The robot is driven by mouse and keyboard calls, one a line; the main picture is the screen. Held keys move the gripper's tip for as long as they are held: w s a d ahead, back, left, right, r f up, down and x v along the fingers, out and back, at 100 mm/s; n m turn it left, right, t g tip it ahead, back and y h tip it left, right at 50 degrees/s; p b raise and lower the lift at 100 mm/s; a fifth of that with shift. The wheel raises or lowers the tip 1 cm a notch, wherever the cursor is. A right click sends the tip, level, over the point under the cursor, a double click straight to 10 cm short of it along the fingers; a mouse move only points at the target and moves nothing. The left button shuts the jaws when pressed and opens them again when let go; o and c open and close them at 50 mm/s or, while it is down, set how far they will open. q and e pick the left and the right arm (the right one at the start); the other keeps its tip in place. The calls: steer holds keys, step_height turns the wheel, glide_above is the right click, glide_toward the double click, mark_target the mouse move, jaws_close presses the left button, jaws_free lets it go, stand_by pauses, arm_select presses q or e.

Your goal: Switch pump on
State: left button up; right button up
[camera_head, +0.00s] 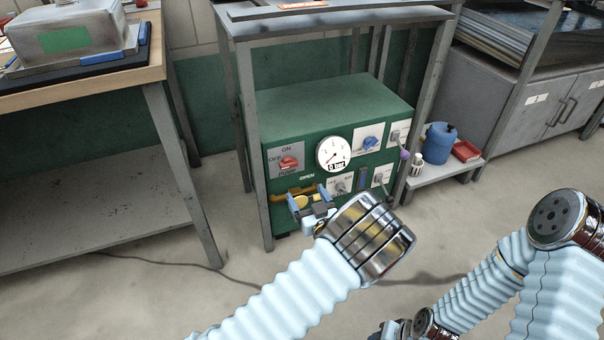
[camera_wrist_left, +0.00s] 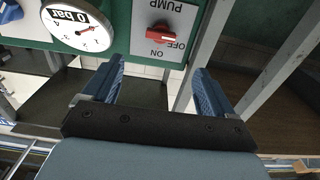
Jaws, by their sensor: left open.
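The green pump box (camera_head: 330,107) stands under a grey metal frame. Its red pump switch (camera_head: 289,163) sits on a grey plate marked ON, OFF and PUMP. The switch also shows upside down in the left wrist view (camera_wrist_left: 165,33), its knob lying roughly level, in line with OFF. The round gauge (camera_head: 333,153) beside it reads 0 bar. My left gripper (camera_head: 309,198) is open, in front of the box just below the switch, its blue fingers near the yellow handle (camera_head: 284,195) under OPEN. Nothing shows between the fingers in the wrist view. My right gripper (camera_head: 392,330) is partly visible at the bottom edge.
Other knobs, one blue (camera_head: 370,143), sit right of the gauge. The frame's grey legs (camera_head: 254,150) flank the box. A blue canister (camera_head: 438,143) and red tray (camera_head: 466,151) stand on a low shelf at right. A wooden-topped table (camera_head: 150,75) is at left. Floor in front is mostly clear.

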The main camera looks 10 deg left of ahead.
mark_target(290, 166)
arm_select(q)
steer(key=x, duration=1.2)
steer(key=shift+w+a, duration=0.2)
steer(key=shift+a, duration=0.05)
steer(key=c, duration=1.1)
steer(key=shift+o, duration=0.2)
